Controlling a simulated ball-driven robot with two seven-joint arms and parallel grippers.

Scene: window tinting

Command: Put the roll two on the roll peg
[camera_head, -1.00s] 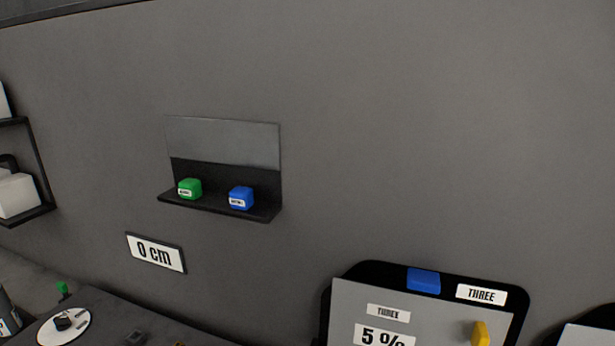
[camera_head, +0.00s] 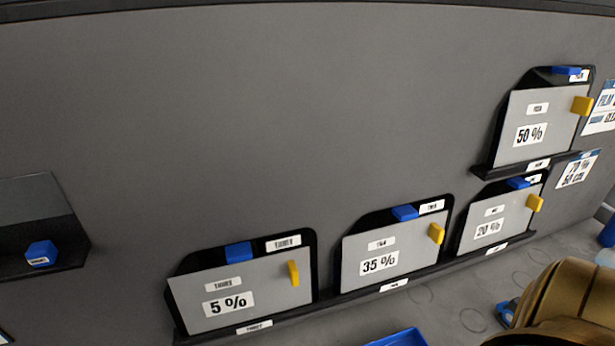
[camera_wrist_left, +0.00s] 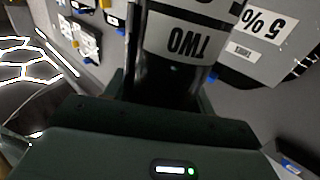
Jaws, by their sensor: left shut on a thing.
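In the left wrist view, roll two (camera_wrist_left: 195,42) is a dark cylinder with a white label reading "TWO" upside down. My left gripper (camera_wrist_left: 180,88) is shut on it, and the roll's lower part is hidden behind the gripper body. The roll and left gripper are not in the head view. I cannot make out a roll peg in either view. My right gripper is not in view.
Grey panels marked 5 % (camera_head: 200,290), 35 % (camera_head: 360,245), 20 % (camera_head: 505,212) and 50 % (camera_head: 550,110) stand on wall ledges with blue and yellow blocks. A small shelf with a blue block (camera_head: 42,254) is at left. The wall between is bare.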

